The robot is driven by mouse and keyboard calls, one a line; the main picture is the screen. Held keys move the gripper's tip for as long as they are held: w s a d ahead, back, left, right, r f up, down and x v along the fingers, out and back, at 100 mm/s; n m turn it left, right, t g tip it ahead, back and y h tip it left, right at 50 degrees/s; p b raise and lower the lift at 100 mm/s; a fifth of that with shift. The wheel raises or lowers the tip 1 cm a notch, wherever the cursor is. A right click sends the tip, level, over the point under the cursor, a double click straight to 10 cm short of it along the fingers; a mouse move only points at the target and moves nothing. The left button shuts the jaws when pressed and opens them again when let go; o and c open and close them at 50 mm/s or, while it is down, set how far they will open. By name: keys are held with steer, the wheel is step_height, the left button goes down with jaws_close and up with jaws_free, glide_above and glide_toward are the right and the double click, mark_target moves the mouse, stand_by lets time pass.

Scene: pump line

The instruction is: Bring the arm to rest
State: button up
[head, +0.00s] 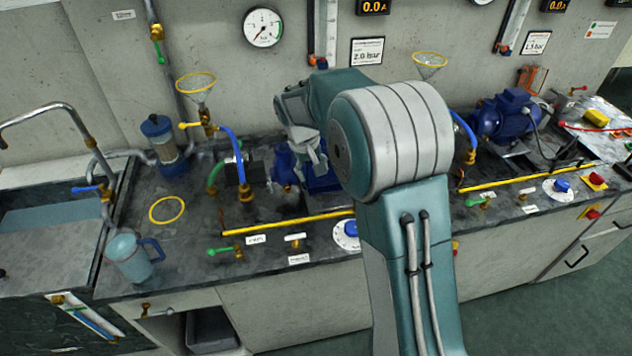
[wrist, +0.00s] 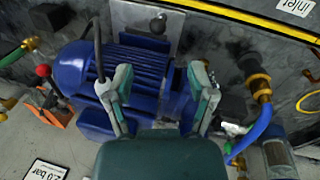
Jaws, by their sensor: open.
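My gripper (head: 308,150) hangs over the bench near the left pump in the head view, partly behind my own arm. In the wrist view my gripper (wrist: 160,85) has its two fingers spread apart, with nothing held between them. The blue pump motor (wrist: 145,65) lies beyond the fingers in that view. In the head view my arm hides much of this blue motor (head: 322,184). I cannot tell whether the gripper touches it.
A light blue jug (head: 128,257) stands at the bench's front left, beside the sink (head: 50,225). A yellow ring (head: 167,210) lies behind it. Wire-rimmed funnels (head: 196,84) and a second blue motor (head: 505,115) stand along the bench. The wall gauge (head: 263,27) is behind.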

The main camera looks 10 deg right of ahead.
steer(key=shift+a+r, duration=0.1)
steer(key=shift+r, duration=0.4)
steer(key=s+d+r+t, duration=0.1)
steer(key=s+r, duration=0.7)
steer(key=r, duration=0.1)
steer(key=s+r+m+t+y, duration=0.1)
steer(key=s+r+t, duration=0.1)
steer(key=s, duration=0.9)
steer(key=s+d+r+m+t+y, duration=0.1)
steer(key=s+r+t, duration=0.1)
steer(key=s, duration=0.9)
steer(key=shift+s+d, duration=0.3)
steer(key=shift+s, duration=0.05)
